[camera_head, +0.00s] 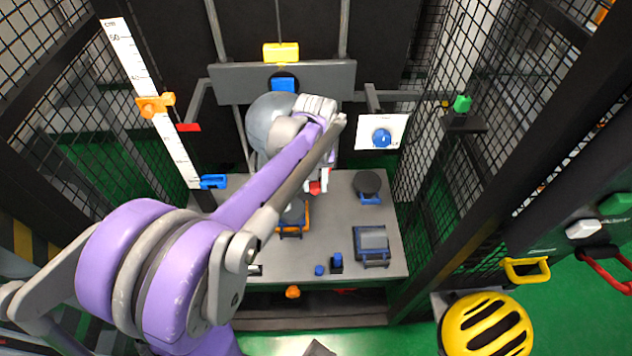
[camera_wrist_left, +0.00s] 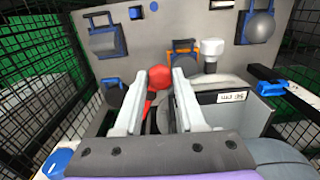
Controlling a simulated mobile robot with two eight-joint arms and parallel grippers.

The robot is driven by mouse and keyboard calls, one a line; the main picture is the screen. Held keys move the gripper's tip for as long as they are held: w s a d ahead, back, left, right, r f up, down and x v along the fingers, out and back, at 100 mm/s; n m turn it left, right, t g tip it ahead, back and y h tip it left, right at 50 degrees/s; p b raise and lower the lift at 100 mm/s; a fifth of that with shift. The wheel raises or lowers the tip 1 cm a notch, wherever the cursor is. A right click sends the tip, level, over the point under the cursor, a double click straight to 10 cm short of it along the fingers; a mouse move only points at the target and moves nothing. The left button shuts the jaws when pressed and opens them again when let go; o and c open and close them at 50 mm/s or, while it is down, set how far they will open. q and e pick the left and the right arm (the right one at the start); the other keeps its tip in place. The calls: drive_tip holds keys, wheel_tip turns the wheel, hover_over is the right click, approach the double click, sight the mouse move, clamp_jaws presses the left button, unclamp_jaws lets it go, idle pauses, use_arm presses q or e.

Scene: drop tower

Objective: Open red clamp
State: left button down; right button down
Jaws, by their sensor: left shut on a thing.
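The red clamp (camera_wrist_left: 159,77) shows in the left wrist view as a red knob or handle with a red part running down from it, in front of the grey plate. My left gripper (camera_wrist_left: 160,82) has its two pale fingers on either side of the red knob and is shut on it. In the head view my left gripper (camera_head: 319,180) is largely hidden by my purple arm, and only a small patch of the red clamp (camera_head: 315,188) shows below it. The clamp's lower part is hidden. My right gripper cannot be made out.
A grey table (camera_head: 340,225) holds an orange-framed weight (camera_head: 291,229), a blue-framed weight (camera_head: 373,243) and a dark round weight (camera_head: 367,183). A ruler (camera_head: 150,100) stands left, with an orange slider (camera_head: 154,106). Mesh walls close both sides. A yellow helmet (camera_head: 487,326) lies front right.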

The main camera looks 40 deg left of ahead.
sight(315, 185)
use_arm(q)
drive_tip(key=shift+a, duration=0.15)
drive_tip(key=c, duration=0.5)
unclamp_jaws()
wheel_tip(315, 185, up, 11)
drive_tip(key=p, duration=0.1)
drive_tip(key=shift+f, duration=0.1)
drive_tip(key=s+d+f+m+t+p, duration=0.2)
drive_tip(key=s+d+m, duration=0.2)
drive_tip(key=d, duration=0.5)
drive_tip(key=shift+s+f+t, duration=0.2)
drive_tip(key=shift+s+t, duration=0.2)
drive_tip(key=shift+s, duration=0.7)
drive_tip(key=s+d+f+m+t, duration=0.1)
drive_tip(key=s, duration=0.1)
drive_tip(key=s+d+f+m+p, duration=0.1)
drive_tip(key=s+d+f, duration=0.1)
drive_tip(key=s+d+f+m+t, duration=0.1)
drive_tip(key=s+d, duration=0.1)
drive_tip(key=shift+s+d+f+m+t, duration=0.1)
drive_tip(key=shift+d+f+m+t, duration=0.05)
drive_tip(key=shift+f+m+t, duration=0.2)
